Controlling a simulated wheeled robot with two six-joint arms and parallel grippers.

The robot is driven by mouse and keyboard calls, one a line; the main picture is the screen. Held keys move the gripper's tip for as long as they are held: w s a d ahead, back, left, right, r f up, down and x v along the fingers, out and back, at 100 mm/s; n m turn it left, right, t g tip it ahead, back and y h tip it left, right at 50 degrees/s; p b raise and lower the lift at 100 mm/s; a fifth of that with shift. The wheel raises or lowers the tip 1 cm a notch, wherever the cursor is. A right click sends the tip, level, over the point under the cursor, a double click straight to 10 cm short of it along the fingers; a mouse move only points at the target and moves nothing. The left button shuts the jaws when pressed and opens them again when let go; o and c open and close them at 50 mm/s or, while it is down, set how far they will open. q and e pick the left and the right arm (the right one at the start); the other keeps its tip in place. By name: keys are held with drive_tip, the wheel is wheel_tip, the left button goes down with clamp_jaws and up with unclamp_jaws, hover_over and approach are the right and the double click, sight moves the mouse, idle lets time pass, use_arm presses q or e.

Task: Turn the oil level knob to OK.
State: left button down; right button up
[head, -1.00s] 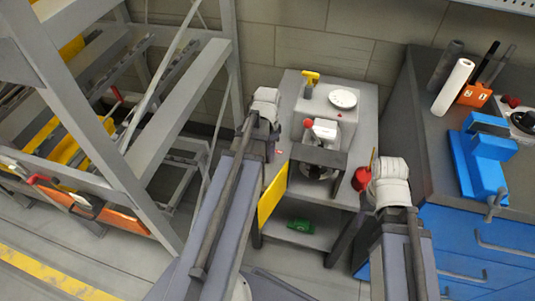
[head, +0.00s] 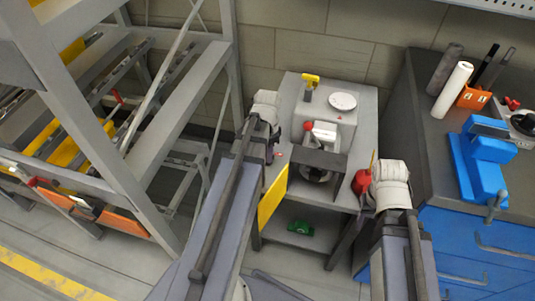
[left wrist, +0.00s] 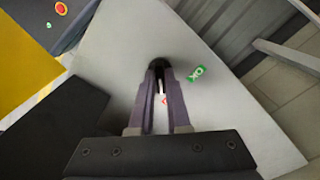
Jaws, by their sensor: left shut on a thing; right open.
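In the left wrist view my left gripper (left wrist: 161,98) is shut on the dark round knob (left wrist: 160,66), which is mostly hidden between its fingers. A pale strip, perhaps the pointer, shows between the fingers, close to a small red mark (left wrist: 165,101). A green label reading OK (left wrist: 197,73) is on the light grey panel (left wrist: 225,110), to the right of the fingers. In the head view my left wrist hides most of the left gripper (head: 272,152) at the machine table's left side. My right gripper (head: 368,203) is open and partly hidden by its wrist, by the red can (head: 361,181).
The grey machine table (head: 365,110) carries a white dish (head: 342,101), a yellow-handled item (head: 310,79) and a red-knobbed device (head: 323,131). A yellow panel (head: 272,198) hangs at its front left. A metal rack (head: 180,95) stands left; a bench with a blue vise (head: 485,165) stands right.

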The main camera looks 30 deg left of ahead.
use_arm(q)
drive_tip(key=n, duration=0.8)
drive_tip(key=shift+n, duration=0.4)
drive_tip(key=n, duration=0.4)
drive_tip(key=shift+n, duration=2.5)
drive_tip(key=c, duration=0.9)
unclamp_jaws()
